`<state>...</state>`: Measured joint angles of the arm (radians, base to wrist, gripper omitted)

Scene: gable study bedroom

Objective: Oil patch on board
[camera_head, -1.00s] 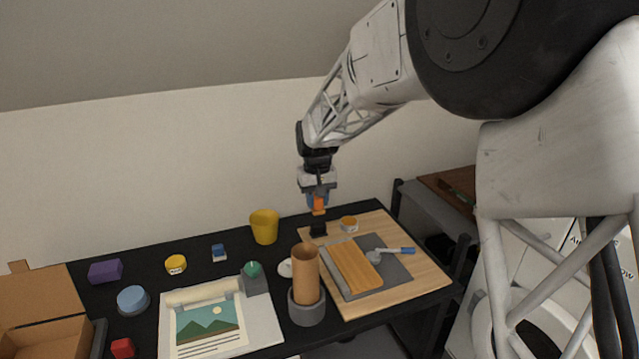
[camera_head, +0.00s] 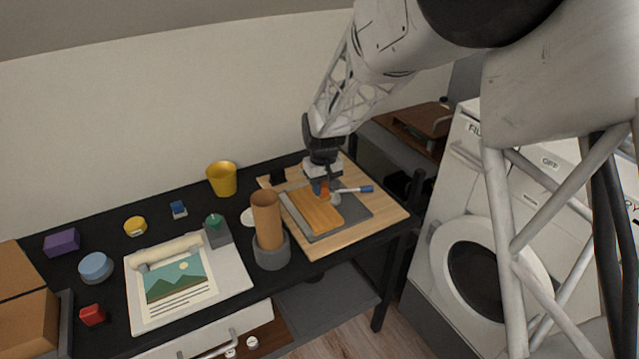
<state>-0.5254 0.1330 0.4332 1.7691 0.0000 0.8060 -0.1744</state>
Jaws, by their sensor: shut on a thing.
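My gripper (camera_head: 321,187) is shut on a small orange block (camera_head: 325,193), with blue parts beside it. It is low over the far right end of a brown wooden board (camera_head: 313,210); whether the orange block touches the board I cannot tell. The board lies on a dark grey mat (camera_head: 360,208) on a pale wooden panel (camera_head: 385,222). No oil patch can be made out. The small orange-rimmed tin seen earlier is hidden now, apparently behind my gripper.
A brown cylinder in a grey holder (camera_head: 271,253) stands left of the board. A picture sheet (camera_head: 180,285) fills the table's middle. The panel's front right is clear.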

